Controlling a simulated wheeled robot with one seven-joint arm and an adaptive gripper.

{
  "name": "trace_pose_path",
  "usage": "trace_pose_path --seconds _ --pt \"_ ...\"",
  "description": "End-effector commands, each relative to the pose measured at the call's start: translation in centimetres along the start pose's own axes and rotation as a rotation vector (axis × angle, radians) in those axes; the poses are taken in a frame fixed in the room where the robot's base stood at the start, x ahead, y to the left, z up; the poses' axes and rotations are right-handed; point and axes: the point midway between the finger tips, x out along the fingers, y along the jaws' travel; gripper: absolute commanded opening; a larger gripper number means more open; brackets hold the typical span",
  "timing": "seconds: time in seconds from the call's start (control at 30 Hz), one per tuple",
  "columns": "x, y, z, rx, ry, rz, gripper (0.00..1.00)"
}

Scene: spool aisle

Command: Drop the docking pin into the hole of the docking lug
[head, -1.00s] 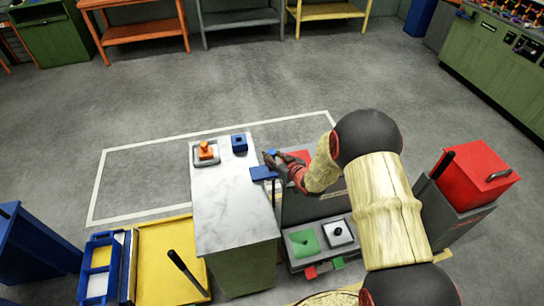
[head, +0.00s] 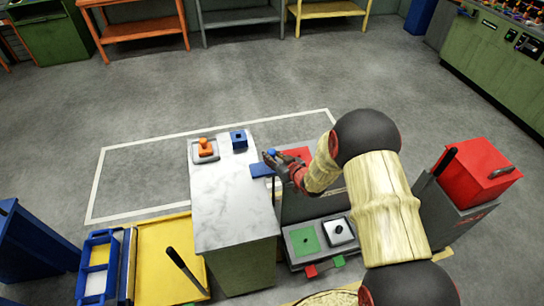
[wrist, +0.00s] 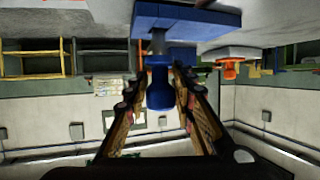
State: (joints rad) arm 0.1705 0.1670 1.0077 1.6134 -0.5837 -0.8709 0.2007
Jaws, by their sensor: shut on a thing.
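My gripper (head: 276,160) is shut on the blue knob of the docking pin (head: 272,152). The wrist view looks upside down; there the blue knob (wrist: 159,88) is between the fingers and its grey shaft points towards blue metal. A flat blue plate (head: 261,170), apparently the docking lug, juts from the right edge of the marble-topped cabinet, just below the gripper in the head view. Blue metal of it shows at the top of the wrist view (wrist: 205,27). Whether the shaft tip is over or in the hole cannot be told; the hole is hidden.
On the marble top (head: 230,195) stand an orange knobbed piece on a pale base (head: 205,149) and a blue block with a dark hole (head: 239,139). A grey tray with green and white squares (head: 306,239) is below my arm. A red box (head: 476,174) stands at right.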

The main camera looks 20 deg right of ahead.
Motion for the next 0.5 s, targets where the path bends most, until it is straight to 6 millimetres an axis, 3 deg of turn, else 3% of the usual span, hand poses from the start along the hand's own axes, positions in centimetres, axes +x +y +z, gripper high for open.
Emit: trace_pose_path --seconds 0.5 --pt "0.49 0.00 1.12 0.000 0.001 0.000 0.00"
